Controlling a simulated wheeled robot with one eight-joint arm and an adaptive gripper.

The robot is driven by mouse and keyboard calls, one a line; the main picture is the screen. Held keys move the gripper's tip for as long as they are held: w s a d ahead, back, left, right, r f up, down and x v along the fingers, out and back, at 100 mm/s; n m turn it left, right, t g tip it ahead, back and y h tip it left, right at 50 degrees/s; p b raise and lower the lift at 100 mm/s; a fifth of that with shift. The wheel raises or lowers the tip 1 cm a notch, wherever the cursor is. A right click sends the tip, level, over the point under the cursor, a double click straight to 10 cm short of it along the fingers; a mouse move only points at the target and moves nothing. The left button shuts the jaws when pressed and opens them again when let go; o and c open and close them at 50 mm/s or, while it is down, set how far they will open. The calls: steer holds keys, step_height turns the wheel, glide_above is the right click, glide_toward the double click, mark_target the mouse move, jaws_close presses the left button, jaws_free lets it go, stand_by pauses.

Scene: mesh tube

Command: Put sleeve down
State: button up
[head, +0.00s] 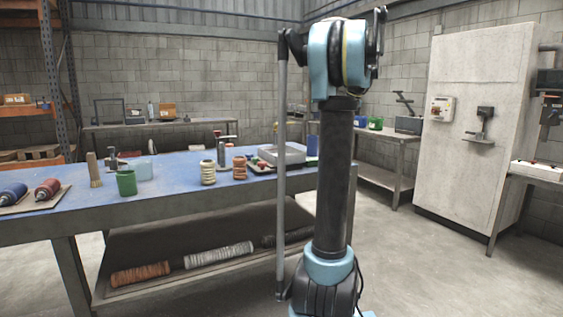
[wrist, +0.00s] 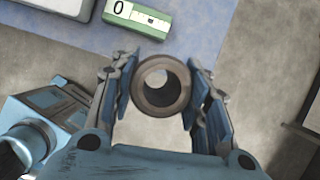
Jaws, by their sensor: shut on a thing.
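In the wrist view the sleeve (wrist: 145,97) is a brown, thick-walled hollow tube, seen end-on with a pale round bore. My gripper (wrist: 161,93) is shut on it, with one finger on each side. The sleeve shows over the near edge of the blue tabletop (wrist: 205,22), with grey floor also below it in the picture. Its height above the table cannot be told. In the head view my arm stands upright right of centre; the gripper and the sleeve are not visible there.
A green device with a white display (wrist: 139,17) lies on the table near the sleeve. The blue workbench (head: 180,185) bears a green cup (head: 126,183), two spools (head: 208,172) and a grey tray (head: 284,153). Its lower shelf holds coiled rolls (head: 218,255).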

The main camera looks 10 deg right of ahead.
steer(key=shift+w+d, duration=0.1)
steer(key=w+a+r+n+y, duration=0.1)
steer(key=w+a+n, duration=0.1)
steer(key=a, duration=1)
steer(key=w+a+r+n, duration=0.1)
steer(key=w+a+r, duration=0.1)
steer(key=a, duration=1)
steer(key=shift+g, duration=0.3)
steer(key=shift+s+a+f, duration=0.1)
steer(key=shift+f, duration=2.3)
steer(key=shift+s+a+f, duration=0.1)
steer(key=shift+f, duration=2.25)
steer(key=o, duration=1.1)
steer(key=shift+o, duration=0.2)
